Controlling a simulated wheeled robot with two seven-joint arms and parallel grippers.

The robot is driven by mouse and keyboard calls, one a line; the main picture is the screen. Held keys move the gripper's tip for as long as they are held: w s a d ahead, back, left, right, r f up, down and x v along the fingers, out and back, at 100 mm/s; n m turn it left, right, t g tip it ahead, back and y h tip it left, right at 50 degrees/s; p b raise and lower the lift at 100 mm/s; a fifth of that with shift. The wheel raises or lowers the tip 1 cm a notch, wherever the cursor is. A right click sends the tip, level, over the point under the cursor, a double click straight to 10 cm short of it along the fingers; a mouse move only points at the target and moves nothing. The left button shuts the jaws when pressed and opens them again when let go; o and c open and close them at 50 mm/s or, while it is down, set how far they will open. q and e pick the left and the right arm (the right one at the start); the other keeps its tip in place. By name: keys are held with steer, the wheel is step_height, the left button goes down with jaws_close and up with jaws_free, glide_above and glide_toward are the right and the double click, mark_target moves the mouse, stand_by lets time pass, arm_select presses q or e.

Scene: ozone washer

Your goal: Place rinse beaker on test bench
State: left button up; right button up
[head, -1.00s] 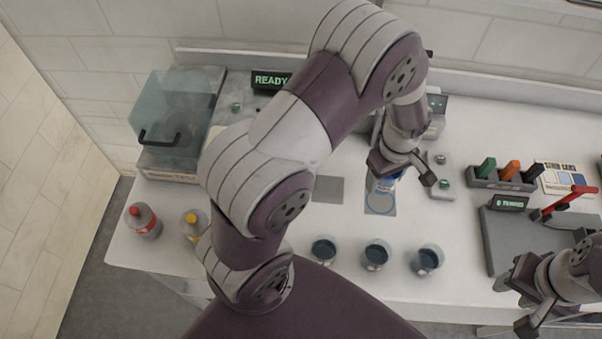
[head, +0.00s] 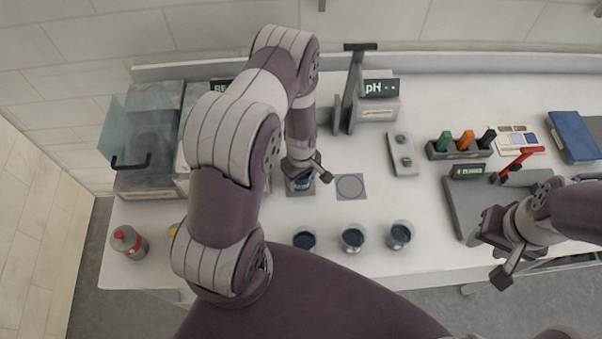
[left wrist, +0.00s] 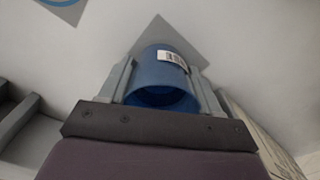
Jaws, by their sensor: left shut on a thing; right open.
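A blue beaker (left wrist: 165,62) with a white label sits between the fingers of my left gripper (head: 305,176), which is shut on it. In the head view the beaker (head: 303,184) is mostly hidden by the gripper. It is over a plain grey square (head: 293,192) on the white test bench (head: 380,205); the grey square (left wrist: 162,32) also shows behind it in the left wrist view. I cannot tell whether the beaker touches the surface. My right gripper (head: 494,256) is open and empty by the bench's front right edge.
A blue-ringed pad (head: 350,187) lies empty just right. Three beakers of dark liquid (head: 352,238) stand along the front. A pH meter (head: 378,100), a switch box (head: 403,155), a pen rack (head: 460,148) and a red-capped bottle (head: 128,241) stand around.

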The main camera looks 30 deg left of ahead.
arm_select(q)
steer(key=shift+s+a+f, duration=0.1)
steer(key=shift+a+f, duration=0.1)
steer(key=o, duration=1.3)
steer(key=shift+r, duration=0.1)
steer(key=shift+d, duration=0.1)
